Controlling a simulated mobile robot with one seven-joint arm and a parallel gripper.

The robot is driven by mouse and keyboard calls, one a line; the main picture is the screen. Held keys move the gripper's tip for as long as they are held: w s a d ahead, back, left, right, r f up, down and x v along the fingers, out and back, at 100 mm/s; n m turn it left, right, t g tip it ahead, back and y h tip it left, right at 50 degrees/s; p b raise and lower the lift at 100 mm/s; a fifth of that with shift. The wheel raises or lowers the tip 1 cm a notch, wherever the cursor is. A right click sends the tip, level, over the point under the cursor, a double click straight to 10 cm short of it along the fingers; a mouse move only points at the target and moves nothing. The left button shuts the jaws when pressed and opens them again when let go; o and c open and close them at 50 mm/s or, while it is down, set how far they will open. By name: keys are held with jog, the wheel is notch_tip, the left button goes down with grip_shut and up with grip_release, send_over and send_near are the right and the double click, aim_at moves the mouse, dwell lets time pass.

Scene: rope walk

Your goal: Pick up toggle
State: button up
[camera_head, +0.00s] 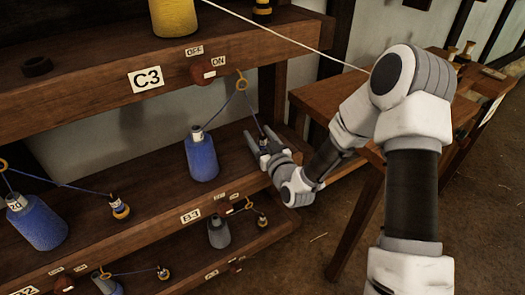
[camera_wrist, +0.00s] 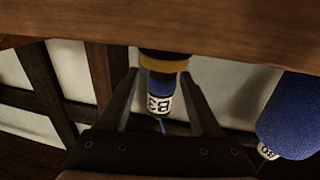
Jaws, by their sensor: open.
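The toggle (camera_wrist: 160,88) is a small upright piece with a blue part, a gold band, a black end and a white tag that reads B3 upside down. In the wrist view it shows between the two fingers of my gripper (camera_wrist: 160,74). My gripper is open, and I cannot tell whether either finger touches it. In the head view my gripper (camera_head: 262,139) reaches over the middle shelf from the right, and the toggle is mostly hidden by the fingers. A blue cord runs from it up to a gold ring (camera_head: 241,84).
A blue cord spool (camera_head: 202,158) stands left of my gripper; it also shows in the wrist view (camera_wrist: 291,115). Other toggles (camera_head: 120,208) and spools (camera_head: 40,222) stand on the shelves. The upper shelf edge (camera_head: 95,92) is above my gripper. A wooden table (camera_head: 325,100) is at the right.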

jog(key=shift+w+a, duration=0.15)
jog(key=shift+w, duration=0.2)
jog(key=shift+c, duration=0.3)
grip_shut()
jog(key=shift+r, duration=0.1)
